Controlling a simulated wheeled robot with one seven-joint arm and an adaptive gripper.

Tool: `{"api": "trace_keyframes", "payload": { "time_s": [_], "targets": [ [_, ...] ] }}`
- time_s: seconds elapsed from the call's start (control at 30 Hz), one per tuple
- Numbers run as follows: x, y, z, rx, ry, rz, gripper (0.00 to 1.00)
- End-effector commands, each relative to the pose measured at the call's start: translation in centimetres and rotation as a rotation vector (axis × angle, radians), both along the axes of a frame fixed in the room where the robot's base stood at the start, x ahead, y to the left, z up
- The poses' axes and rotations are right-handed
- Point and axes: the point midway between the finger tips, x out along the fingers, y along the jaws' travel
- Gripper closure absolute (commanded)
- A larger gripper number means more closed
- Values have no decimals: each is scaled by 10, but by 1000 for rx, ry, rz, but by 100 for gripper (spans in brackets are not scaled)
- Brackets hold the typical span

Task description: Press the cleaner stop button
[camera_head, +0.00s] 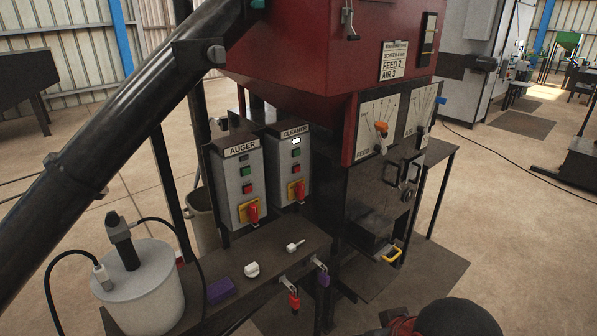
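The cleaner control box (309,180) is a grey panel labelled CLEANER, fixed upright left of the red machine. From top to bottom it has a lit white lamp (296,141), a green button (296,152), the red stop button (296,170) and a red rotary switch on a yellow plate (297,191). Nothing covers the red button. The similar auger box (233,185) stands just left of it, with an unlit lamp. A dark rounded part with red beside it, probably of my arm, shows at the bottom right edge, well away from the boxes. No gripper fingers show.
A dark bench (213,316) below the boxes holds a white pot (150,295), a purple block (220,290) and small white fittings. The red machine (290,50) is close on the right. A thick black tube (110,150) crosses the left. Floor at right is mostly clear.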

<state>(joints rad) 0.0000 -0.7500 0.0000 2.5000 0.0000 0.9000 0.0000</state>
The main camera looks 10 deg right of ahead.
Motion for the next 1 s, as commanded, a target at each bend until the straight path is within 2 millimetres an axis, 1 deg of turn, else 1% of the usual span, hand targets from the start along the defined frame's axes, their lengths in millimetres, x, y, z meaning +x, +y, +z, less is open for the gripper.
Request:
{"api": "trace_keyframes", "payload": {
  "time_s": [0.07,0.3,1.0],
  "targets": [
    [0,0,0,0,0,0,86],
    [0,0,0,0,0,0,100],
    [0,0,0,0,0,0,100]
  ]
}}
